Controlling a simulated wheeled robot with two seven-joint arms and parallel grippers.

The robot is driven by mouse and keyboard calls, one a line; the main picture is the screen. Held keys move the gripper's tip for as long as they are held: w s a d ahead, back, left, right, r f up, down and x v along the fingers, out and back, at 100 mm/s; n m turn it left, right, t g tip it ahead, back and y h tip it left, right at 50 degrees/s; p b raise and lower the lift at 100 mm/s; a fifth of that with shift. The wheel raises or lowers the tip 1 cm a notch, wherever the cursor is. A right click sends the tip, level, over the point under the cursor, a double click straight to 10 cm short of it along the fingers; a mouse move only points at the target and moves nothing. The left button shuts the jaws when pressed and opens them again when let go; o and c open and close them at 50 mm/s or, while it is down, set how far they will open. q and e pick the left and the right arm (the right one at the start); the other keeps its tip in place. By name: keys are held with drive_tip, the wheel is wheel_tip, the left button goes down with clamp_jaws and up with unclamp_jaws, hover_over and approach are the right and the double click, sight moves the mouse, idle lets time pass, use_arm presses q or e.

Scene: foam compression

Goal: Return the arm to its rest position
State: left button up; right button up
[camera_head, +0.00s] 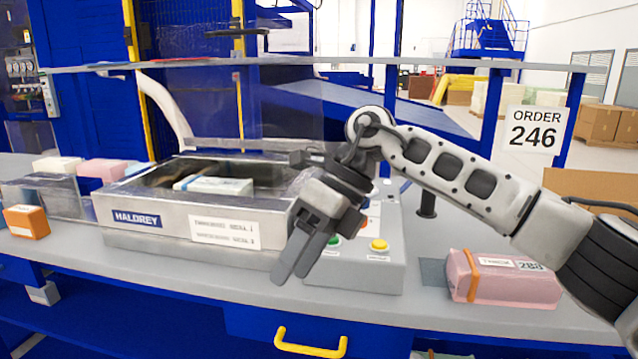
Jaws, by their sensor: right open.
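My right arm comes in from the right and reaches over the table. Its gripper (292,272) is open and empty, pointing down and left, in front of the right end of the grey HALDREY machine (170,238). The gripper hides part of that machine and part of the control box beside it. A pale labelled block (214,185) lies inside the machine's open chamber. My left gripper is not in view.
The control box (352,272) has a yellow button (379,245) and a green one. A pink foam block (505,278) with an orange band lies at the right. An orange block (27,222) sits at far left. An ORDER 246 sign (535,130) hangs behind.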

drive_tip(key=s+a+f+m+g+y, duration=0.1)
drive_tip(key=s+a+m+g+y, duration=0.25)
drive_tip(key=s+a+y, duration=0.55)
drive_tip(key=w+d+f+m+t+h, duration=0.25)
drive_tip(key=d+f+m+t, duration=0.4)
drive_tip(key=m+t, duration=0.8)
drive_tip(key=w+d+f+m+t+h, duration=0.1)
drive_tip(key=w+d+f+m+t, duration=0.55)
drive_tip(key=m, duration=1.25)
drive_tip(key=s+d+f+m+g+h, duration=0.1)
drive_tip(key=s+d+f+m+h, duration=0.3)
drive_tip(key=s+f, duration=0.5)
drive_tip(key=s+d+f+m+g+h, duration=0.2)
drive_tip(key=s+d+f+m+h, duration=0.2)
drive_tip(key=s+d+f, duration=0.4)
drive_tip(key=shift+s+d+f+m, duration=0.2)
drive_tip(key=shift+s+f+m, duration=0.15)
drive_tip(key=shift+f+m, duration=0.4)
